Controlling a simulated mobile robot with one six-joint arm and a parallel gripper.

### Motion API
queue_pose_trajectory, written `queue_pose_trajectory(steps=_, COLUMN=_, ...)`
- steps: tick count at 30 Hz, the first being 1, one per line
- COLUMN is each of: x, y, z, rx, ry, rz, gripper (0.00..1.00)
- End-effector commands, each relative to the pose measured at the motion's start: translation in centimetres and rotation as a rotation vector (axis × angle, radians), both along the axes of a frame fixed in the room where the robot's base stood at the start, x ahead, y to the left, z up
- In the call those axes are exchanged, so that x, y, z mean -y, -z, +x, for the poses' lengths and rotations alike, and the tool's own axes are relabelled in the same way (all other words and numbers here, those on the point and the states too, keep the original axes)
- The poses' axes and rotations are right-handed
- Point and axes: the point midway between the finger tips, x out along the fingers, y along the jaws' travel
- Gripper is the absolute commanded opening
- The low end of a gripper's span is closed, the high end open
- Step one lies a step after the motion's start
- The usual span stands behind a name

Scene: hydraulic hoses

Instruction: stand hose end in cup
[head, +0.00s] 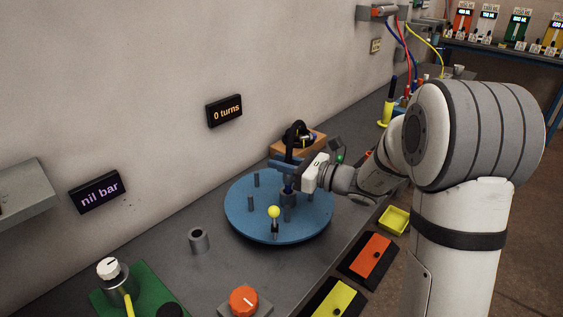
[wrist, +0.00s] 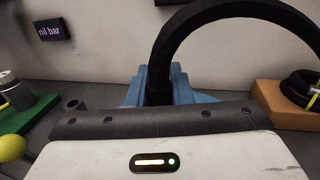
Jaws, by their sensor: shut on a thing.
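My gripper (head: 286,168) has blue fingers, shut on a black hose (wrist: 190,25) near its end. The hose rises from the fingers in an arch and bends over to the right in the wrist view. Below the fingers in the head view, a dark grey fitting (head: 288,197) shows over the blue round table; I cannot tell whether it touches the table. A hollow grey cup (head: 199,240) stands upright on the bench, left of the round table and apart from my gripper. It also shows at the left in the wrist view (wrist: 72,103). My gripper body hides the hose's lower end there.
The blue round table (head: 246,218) carries several upright pegs and a yellow ball knob (head: 274,212). Behind it, an orange-brown block (wrist: 272,99) holds coiled black hose. An orange knob (head: 243,300) and a green plate (head: 150,283) stand at the front. Bench around the cup is clear.

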Motion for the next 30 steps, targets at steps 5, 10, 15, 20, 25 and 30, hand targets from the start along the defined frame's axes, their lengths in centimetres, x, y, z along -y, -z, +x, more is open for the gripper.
queue_pose_trajectory(steps=5, x=0.0, y=0.6, z=0.0, rx=0.000, ry=0.000, rz=0.000, gripper=0.00)
queue_pose_trajectory(steps=10, x=0.0, y=1.0, z=0.0, rx=0.000, ry=0.000, rz=0.000, gripper=0.00)
queue_pose_trajectory(steps=15, x=0.0, y=1.4, z=0.0, rx=-0.001, ry=0.000, rz=0.000, gripper=0.00)
queue_pose_trajectory(steps=20, x=0.0, y=1.8, z=0.0, rx=-0.001, ry=0.000, rz=0.000, gripper=0.00)
queue_pose_trajectory(steps=25, x=0.0, y=2.2, z=0.0, rx=-0.001, ry=0.000, rz=0.000, gripper=0.00)
queue_pose_trajectory(steps=30, x=0.0, y=2.1, z=0.0, rx=0.000, ry=0.000, rz=0.000, gripper=0.31)
